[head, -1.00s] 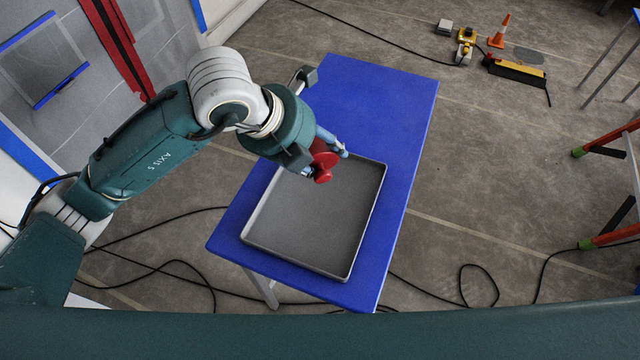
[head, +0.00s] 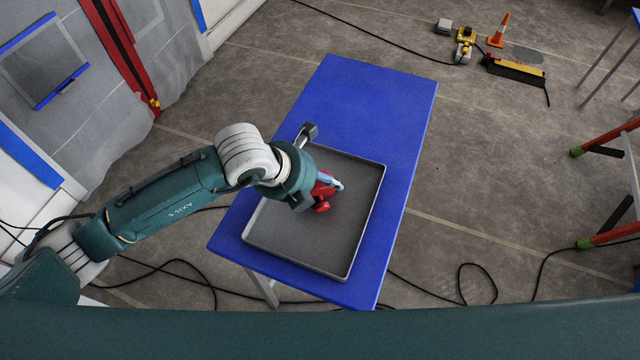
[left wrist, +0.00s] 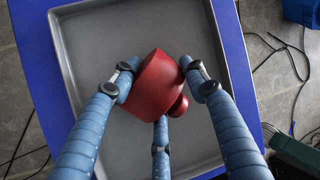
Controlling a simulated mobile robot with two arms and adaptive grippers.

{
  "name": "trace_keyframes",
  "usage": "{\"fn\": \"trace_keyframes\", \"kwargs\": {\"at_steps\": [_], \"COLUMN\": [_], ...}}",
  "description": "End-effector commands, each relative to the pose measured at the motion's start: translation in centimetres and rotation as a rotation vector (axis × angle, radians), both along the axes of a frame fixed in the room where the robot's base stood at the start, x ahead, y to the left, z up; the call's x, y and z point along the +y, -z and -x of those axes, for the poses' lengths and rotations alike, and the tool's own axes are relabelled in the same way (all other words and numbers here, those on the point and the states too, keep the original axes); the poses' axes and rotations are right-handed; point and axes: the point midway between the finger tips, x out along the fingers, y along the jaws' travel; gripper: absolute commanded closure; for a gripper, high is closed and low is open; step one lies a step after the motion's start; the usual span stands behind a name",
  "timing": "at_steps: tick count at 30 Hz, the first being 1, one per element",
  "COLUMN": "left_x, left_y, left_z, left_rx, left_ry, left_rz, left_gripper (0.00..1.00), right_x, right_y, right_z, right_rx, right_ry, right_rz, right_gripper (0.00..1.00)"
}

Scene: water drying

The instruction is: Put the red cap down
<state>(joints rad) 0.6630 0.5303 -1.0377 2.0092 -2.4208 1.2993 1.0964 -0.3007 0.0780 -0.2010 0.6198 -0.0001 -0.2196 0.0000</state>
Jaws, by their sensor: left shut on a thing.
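The red cap (left wrist: 156,85) is held between the blue fingers of my left gripper (left wrist: 157,88) in the left wrist view. It is tilted, with a small round knob at its lower right. In the head view the red cap (head: 322,205) shows beside the fingers of my left gripper (head: 330,190), partly hidden by the wrist. The cap is over the grey tray (head: 290,258), which lies on the blue table (head: 375,90). I cannot tell whether the cap touches the tray floor. My right gripper is not in view.
The tray has a low raised rim and looks otherwise empty. The far part of the table is clear. Black cables (head: 470,285) lie on the floor around the table. An orange cone (head: 499,32) and a yellow-black case (head: 515,70) stand at the back right.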

Motion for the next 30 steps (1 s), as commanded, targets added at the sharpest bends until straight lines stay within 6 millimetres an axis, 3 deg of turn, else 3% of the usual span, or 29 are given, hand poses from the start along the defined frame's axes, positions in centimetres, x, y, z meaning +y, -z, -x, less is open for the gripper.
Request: {"fn": "trace_keyframes", "kwargs": {"at_steps": [3, 4, 6, 19, 30], "left_x": [0.0, 0.0, 0.0, 0.3, 3.4], "left_y": [0.4, 0.2, 0.2, -0.6, -7.0], "left_z": [0.0, 0.0, 0.0, 0.1, 2.6], "left_rx": [0.000, 0.000, 0.000, -0.002, -0.004], "left_ry": [0.000, 0.000, 0.000, 0.000, 0.001], "left_rz": [0.001, 0.001, 0.000, 0.001, 0.002], "left_gripper": [0.87, 0.50, 0.36, 0.36, 0.36], "right_x": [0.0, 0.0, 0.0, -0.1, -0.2], "right_y": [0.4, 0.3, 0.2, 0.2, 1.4], "right_z": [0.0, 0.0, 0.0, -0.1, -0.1], "right_rx": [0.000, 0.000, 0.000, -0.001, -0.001], "right_ry": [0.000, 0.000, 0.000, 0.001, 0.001], "right_rz": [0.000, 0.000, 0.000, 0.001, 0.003], "right_gripper": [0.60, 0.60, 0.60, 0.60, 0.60]}}
